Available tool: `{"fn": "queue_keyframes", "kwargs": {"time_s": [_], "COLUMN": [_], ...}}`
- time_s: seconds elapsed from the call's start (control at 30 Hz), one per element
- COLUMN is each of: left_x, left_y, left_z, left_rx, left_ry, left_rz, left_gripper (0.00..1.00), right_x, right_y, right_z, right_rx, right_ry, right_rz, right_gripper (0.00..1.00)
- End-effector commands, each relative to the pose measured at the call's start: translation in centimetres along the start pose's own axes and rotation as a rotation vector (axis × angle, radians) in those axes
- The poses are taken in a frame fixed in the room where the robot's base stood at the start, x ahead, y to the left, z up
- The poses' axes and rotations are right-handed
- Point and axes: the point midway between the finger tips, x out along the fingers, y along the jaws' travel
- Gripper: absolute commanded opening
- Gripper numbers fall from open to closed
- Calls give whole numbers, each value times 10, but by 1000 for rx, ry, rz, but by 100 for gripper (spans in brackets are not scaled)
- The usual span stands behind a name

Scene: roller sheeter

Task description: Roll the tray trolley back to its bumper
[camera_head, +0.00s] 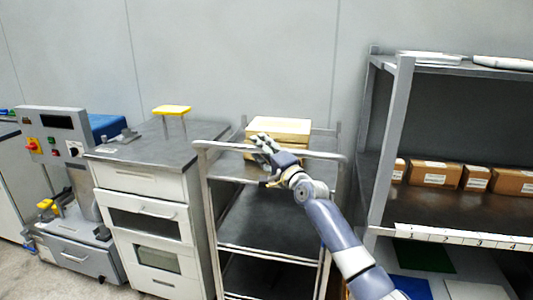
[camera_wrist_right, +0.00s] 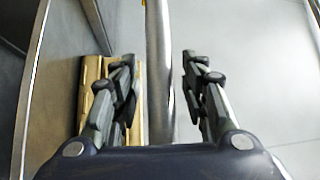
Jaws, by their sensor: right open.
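The tray trolley (camera_head: 262,222) is a metal frame with dark shelves, standing between the white cabinet and the shelf rack. Its pale handle rail (camera_head: 222,146) runs across the top of the near side. My right gripper (camera_head: 264,148) is at the middle of this rail. In the right wrist view the open fingers of my right gripper (camera_wrist_right: 158,62) stand on either side of the rail (camera_wrist_right: 160,90), with a gap showing on the right. The rail looks unclamped. I cannot make out a bumper. My left gripper is out of view.
The rack (camera_head: 397,140) with several cartons stands close on the right. A wall is behind.

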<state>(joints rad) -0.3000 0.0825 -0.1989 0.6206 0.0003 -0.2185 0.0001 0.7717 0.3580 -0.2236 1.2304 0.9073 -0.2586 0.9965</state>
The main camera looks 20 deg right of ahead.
Motion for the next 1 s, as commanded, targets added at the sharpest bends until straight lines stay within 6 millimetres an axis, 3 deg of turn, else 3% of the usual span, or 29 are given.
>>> {"fn": "queue_keyframes", "kwargs": {"time_s": [0.27, 0.7, 1.0], "left_x": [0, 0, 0], "left_y": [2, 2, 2], "left_z": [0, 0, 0], "left_rx": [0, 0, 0], "left_ry": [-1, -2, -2], "left_rz": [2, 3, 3], "left_gripper": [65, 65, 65], "right_x": [-27, -100, -118], "right_y": [1, 2, 1], "right_z": [0, -1, -2], "right_rx": [1, -1, 0], "right_ry": [0, 2, 2], "right_rz": [0, 2, 1], "right_gripper": [40, 40, 40]}}
